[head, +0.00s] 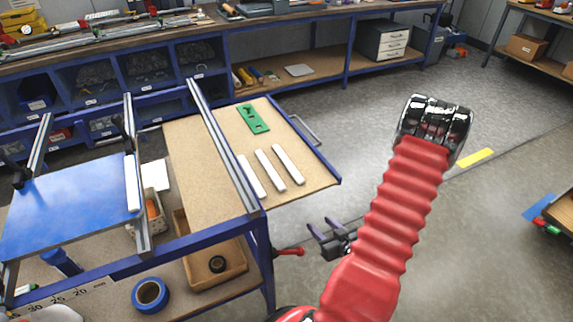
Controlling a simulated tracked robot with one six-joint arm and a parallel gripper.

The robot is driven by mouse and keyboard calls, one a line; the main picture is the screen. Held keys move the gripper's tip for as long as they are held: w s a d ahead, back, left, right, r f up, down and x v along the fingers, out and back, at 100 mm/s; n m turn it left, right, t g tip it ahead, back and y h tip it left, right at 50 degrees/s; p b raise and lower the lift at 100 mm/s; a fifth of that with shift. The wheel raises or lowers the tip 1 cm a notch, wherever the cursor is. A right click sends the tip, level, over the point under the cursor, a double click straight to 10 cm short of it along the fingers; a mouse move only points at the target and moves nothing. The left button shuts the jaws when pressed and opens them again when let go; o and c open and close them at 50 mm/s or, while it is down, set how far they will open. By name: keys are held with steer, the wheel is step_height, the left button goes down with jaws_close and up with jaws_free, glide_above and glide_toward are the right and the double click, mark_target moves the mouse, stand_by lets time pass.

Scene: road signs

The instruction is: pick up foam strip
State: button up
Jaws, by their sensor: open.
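Three white foam strips lie side by side on the tan pull-out board (310,178): a left one (251,177), a middle one (269,174) and a right one (288,165). Another white strip (131,183) stands along the right edge of the blue panel (70,208). My gripper (319,227) shows as two dark prongs, apart and empty, beyond the board's front right corner. It is below and right of the strips in the picture, touching none of them. My red arm hides part of its wrist.
A green slotted plate (253,118) lies behind the strips. A metal rail (222,143) runs left of them, and a blue edge and handle (306,130) border the right side. Blue tape (150,294) and a wooden box (215,272) sit lower. Floor at right is mostly clear.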

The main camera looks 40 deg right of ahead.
step_height(320, 180, up, 10)
steer(key=w+t+h, duration=0.1)
steer(key=w+t, duration=0.1)
steer(key=t, duration=0.3)
steer(key=shift+f, duration=0.15)
steer(key=shift+a, duration=0.1)
glide_toward(298, 176)
steer(key=shift+x, duration=2.4)
steer(key=shift+x, duration=2.6)
steer(key=shift+f, duration=0.1)
steer(key=shift+c, duration=0.6)
jaws_close()
